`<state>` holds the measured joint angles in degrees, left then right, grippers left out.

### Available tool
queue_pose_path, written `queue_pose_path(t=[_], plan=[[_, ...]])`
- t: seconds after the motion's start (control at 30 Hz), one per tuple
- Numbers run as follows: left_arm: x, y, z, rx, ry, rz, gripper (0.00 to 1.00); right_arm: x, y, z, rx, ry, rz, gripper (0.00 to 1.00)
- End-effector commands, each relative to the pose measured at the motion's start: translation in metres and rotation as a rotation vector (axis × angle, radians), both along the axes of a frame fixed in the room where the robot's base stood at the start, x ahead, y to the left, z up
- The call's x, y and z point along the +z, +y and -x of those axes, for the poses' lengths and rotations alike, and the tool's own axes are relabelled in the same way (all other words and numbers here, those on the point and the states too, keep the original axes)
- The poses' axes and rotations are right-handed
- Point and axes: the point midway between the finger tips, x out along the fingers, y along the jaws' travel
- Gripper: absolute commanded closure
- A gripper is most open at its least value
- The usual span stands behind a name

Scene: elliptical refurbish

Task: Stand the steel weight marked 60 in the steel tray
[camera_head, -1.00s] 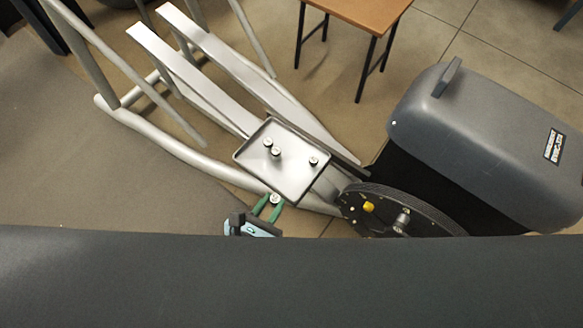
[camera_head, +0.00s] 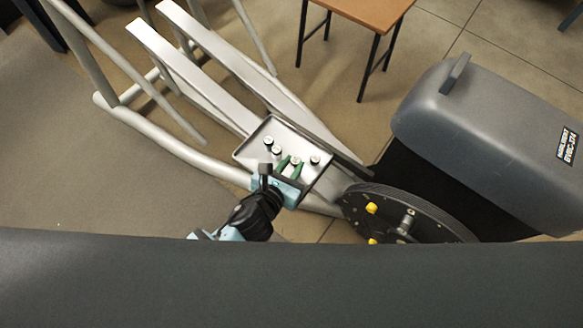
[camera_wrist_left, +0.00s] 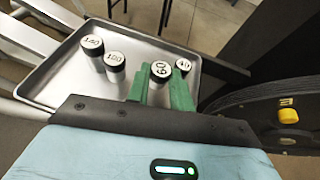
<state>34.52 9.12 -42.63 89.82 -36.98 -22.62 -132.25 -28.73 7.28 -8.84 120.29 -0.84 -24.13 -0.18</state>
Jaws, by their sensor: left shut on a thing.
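The steel weight marked 60 (camera_wrist_left: 160,72) is a small cylinder with a white top, between the green fingers of my left gripper (camera_wrist_left: 162,90). In the head view my left gripper (camera_head: 289,166) is over the near part of the steel tray (camera_head: 248,152), shut on the 60 weight (camera_head: 295,160). The weight looks upright and is inside the tray's outline. Its lower end is hidden, so I cannot tell whether it touches the tray floor. The tray's rim also shows in the wrist view (camera_wrist_left: 42,75). My right gripper is not in view.
Other white-topped weights stand in the tray: two on the left (camera_wrist_left: 92,45) (camera_wrist_left: 115,62) and one marked 40 (camera_wrist_left: 182,65) close right of the held one. A dark flywheel (camera_head: 400,215) and grey housing (camera_head: 480,145) lie to the right. Bare tray floor shows around the weights.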

Motion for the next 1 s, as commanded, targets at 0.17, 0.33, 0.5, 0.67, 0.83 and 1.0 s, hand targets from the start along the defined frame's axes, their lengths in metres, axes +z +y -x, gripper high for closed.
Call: queue_pose_path(t=[0.17,0.33,0.5,0.67,0.83,1.0], plan=[[-0.021,-0.0005,0.0013,-0.001,0.003,0.0,1.0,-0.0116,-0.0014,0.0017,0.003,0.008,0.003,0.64],[-0.0189,-0.0002,0.0008,0.0,0.001,0.0,1.0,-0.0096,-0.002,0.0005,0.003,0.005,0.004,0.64],[-0.0195,0.0,0.0009,0.0,0.001,0.0,0.67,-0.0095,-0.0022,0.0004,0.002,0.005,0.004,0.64],[-0.0193,0.0,0.0008,0.0,0.001,0.0,0.55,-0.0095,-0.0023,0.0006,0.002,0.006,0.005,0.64],[-0.0191,-0.0001,0.0008,0.0,0.001,0.0,0.55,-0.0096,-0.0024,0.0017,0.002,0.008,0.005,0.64],[-0.0152,0.0032,0.0074,-0.001,0.001,0.0,0.55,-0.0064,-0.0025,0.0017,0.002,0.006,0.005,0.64]])
